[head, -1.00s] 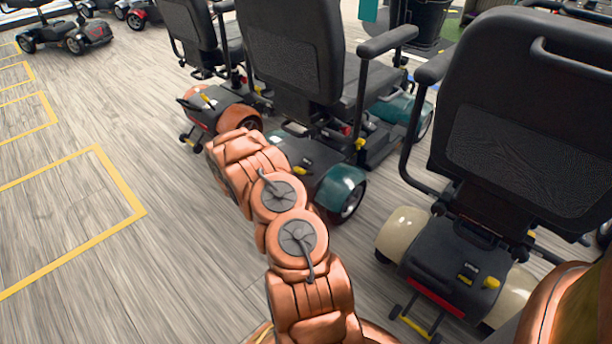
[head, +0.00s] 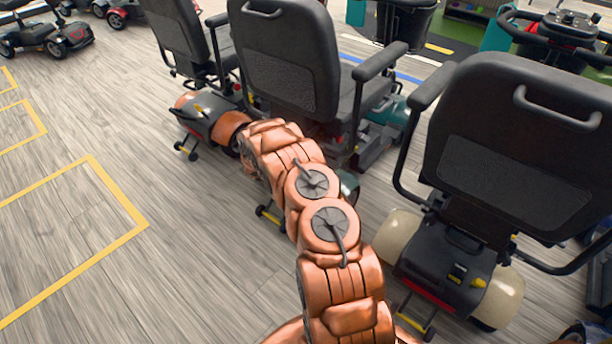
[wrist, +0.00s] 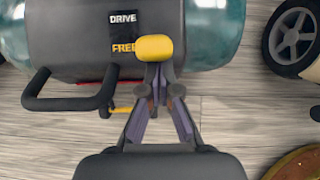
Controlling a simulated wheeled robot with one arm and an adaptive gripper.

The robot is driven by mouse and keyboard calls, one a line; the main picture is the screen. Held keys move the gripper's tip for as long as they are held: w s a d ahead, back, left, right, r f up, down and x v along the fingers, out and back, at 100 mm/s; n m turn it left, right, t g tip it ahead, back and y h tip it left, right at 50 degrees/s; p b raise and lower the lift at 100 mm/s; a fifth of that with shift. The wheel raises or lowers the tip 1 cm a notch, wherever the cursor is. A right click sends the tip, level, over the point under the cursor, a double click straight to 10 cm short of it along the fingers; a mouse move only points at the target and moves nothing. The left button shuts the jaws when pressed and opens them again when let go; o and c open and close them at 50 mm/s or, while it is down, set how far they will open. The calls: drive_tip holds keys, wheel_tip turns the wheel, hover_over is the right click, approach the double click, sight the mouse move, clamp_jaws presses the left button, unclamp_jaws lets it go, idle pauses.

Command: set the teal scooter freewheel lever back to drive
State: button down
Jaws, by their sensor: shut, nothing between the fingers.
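The teal scooter (head: 385,108) stands in the middle of the head view, its rear cover hidden behind my arm. In the wrist view its dark rear cover (wrist: 75,40) lies between teal fenders (wrist: 215,30). A label (wrist: 124,32) reads DRIVE above FREE. The freewheel lever's yellow knob (wrist: 154,47) is just right of the word FREE. My gripper (wrist: 159,84) is shut and empty, its fingertips close below the knob in the picture. I cannot tell whether they touch it. The lever's stem is hidden. The gripper is not visible in the head view.
A cream scooter (head: 402,232) stands at right and an orange one (head: 232,126) at left; their seats and armrests are near my arm. A black bar (wrist: 70,103) sticks out from the teal scooter's rear. Floor on the left is open, with yellow markings (head: 118,190).

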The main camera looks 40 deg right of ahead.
drive_tip(key=shift+d+r, duration=0.4)
drive_tip(key=shift+d, duration=0.1)
drive_tip(key=s+a+r, duration=0.1)
drive_tip(key=a+r, duration=0.4)
drive_tip(key=a, duration=0.5)
drive_tip(key=shift+s+a+r, duration=0.15)
drive_tip(key=shift+s+a, duration=0.15)
drive_tip(key=shift+a, duration=0.05)
idle(0.5)
drive_tip(key=s+a+r+m+g+p, duration=0.15)
drive_tip(key=s+r+m+p, duration=0.3)
drive_tip(key=r, duration=0.85)
drive_tip(key=s+a+r+m+g+p, duration=0.15)
drive_tip(key=s+r+m+p, duration=0.35)
drive_tip(key=r, duration=0.7)
drive_tip(key=s+a+r+m+p, duration=0.2)
drive_tip(key=s+r+p, duration=0.35)
drive_tip(key=r, duration=0.75)
drive_tip(key=s+a+r+m+y+p, duration=0.4)
drive_tip(key=s+a+r+p, duration=0.2)
drive_tip(key=s+a+r, duration=0.4)
drive_tip(key=s+a+r+m+y+p, duration=0.4)
drive_tip(key=s+a+r, duration=0.7)
drive_tip(key=s, duration=0.7)
drive_tip(key=a+p, duration=0.2)
drive_tip(key=a, duration=0.1)
drive_tip(key=shift+a+m+p, duration=0.25)
drive_tip(key=shift+m+p, duration=0.05)
drive_tip(key=shift+m, duration=0.05)
